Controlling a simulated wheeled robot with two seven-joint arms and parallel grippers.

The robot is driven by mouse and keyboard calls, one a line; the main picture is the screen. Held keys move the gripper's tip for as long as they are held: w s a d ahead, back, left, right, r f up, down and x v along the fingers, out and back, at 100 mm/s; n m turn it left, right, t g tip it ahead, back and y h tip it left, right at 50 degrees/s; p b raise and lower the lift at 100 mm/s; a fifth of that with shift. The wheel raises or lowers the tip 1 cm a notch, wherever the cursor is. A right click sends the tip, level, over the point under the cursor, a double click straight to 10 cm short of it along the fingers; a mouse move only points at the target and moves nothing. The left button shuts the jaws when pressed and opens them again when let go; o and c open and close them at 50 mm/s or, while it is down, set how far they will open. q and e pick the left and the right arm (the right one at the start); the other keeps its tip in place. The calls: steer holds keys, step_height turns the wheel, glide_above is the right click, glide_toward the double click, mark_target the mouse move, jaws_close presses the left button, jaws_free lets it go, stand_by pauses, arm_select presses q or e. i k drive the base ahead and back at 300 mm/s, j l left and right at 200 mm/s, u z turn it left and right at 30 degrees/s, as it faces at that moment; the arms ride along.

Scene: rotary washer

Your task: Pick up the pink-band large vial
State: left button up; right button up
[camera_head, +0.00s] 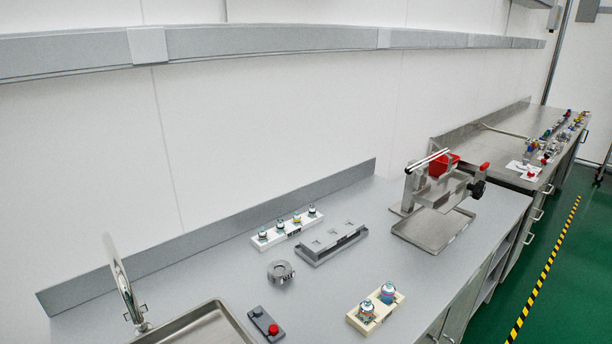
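Two large vials stand upright in a cream rack (378,318) near the front edge of the counter. The rear right vial (388,292) shows blue with a hint of pink or purple. The bands are too small to tell surely which one is pink. Neither of my grippers is in view, and nothing is touching the vials.
A white rack of several small vials (287,235) and a grey slotted block (331,243) stand behind. Also on the counter are a round grey device (280,271), a red-button box (265,325), a sink (205,325) and a metal apparatus on a tray (433,231).

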mark_target(388, 296)
steer(key=u, duration=0.9)
steer(key=k+l+z, duration=0.15)
steer(key=z, duration=0.25)
steer(key=k+l+z, duration=0.1)
steer(key=l+z, duration=0.5)
steer(key=z, duration=0.15)
steer(key=u, duration=0.3)
steer(key=i+l+u, duration=0.1)
steer(key=l+u, duration=0.65)
steer(key=l, duration=0.2)
steer(key=l+u, duration=0.35)
steer(key=l, duration=0.15)
